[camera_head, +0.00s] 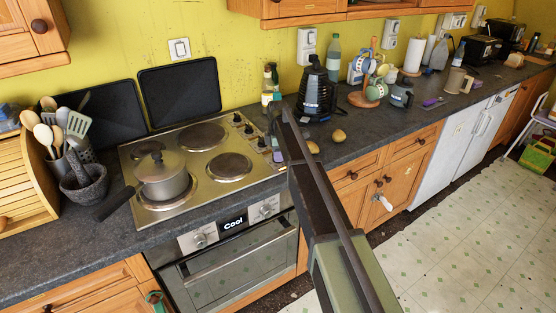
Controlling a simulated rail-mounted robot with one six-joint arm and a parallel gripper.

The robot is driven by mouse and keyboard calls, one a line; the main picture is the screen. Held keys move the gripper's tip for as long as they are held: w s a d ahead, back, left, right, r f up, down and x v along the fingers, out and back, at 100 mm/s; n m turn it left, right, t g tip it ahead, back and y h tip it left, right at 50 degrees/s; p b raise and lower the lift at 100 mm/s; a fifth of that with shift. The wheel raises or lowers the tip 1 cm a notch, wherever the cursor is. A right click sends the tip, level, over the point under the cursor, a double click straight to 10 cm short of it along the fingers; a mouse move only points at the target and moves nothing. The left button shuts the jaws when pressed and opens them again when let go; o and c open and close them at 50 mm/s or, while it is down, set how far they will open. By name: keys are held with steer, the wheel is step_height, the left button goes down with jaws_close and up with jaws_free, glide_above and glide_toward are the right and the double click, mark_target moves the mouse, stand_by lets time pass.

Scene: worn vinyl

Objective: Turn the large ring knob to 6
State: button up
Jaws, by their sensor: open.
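The steel hob (222,184) is set in the dark worktop and has several ring plates. A row of small dark control knobs (249,131) runs along its right side, towards the back. Their markings are too small to read, so I cannot tell which is the large ring knob or where it points. My arm reaches up from the bottom. My gripper (276,149) is at its far end, just right of the knobs and apart from them as far as I can see. It is open and partly hidden by my arm, with nothing visible in it.
A lidded saucepan (163,176) stands on the left rings, its handle over the front edge. The oven (238,265) below shows "Cool".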

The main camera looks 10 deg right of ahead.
steer(key=shift+r, duration=0.1)
jaws_close()
